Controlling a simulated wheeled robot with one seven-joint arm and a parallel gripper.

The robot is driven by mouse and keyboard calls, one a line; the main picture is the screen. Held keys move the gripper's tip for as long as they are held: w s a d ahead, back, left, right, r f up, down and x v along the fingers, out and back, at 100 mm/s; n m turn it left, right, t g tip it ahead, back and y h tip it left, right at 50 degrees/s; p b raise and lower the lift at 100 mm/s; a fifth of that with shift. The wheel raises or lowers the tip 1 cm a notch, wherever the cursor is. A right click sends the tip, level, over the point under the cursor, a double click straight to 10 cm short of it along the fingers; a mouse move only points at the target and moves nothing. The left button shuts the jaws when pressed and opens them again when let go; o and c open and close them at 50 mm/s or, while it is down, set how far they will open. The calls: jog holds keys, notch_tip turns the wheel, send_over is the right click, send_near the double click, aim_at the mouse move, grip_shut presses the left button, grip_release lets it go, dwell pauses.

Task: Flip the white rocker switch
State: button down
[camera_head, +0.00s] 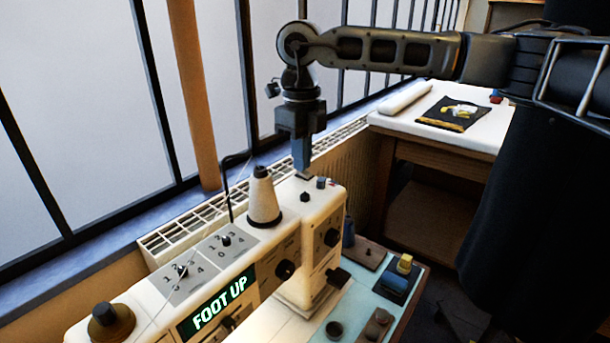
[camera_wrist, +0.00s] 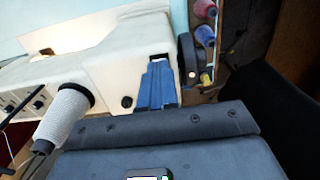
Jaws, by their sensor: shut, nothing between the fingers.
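A cream sewing machine (camera_head: 322,207) stands below my arm, with a lit green display (camera_head: 217,303) that reads FOOT UP. My gripper (camera_head: 302,163) points down over the right end of the machine's top, shut and empty. In the wrist view its blue-grey fingers (camera_wrist: 158,84) are together over the machine's cream top (camera_wrist: 113,66). A small dark plate (camera_head: 304,177) shows right at the fingertips; I cannot tell whether they touch it. I cannot make out a white rocker on it, as the fingers cover part of that spot.
A thread cone (camera_head: 263,202) stands left of the gripper, and a small black knob (camera_head: 305,197) sits just in front of it. A window with dark bars and a radiator (camera_head: 160,242) are behind. A white-topped table (camera_head: 400,124) is at the back right.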

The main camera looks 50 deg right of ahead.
jog(key=shift+f, duration=0.3)
jog(key=shift+r, duration=0.15)
jog(key=shift+r+p, duration=1.2)
jog(key=shift+r, duration=2.2)
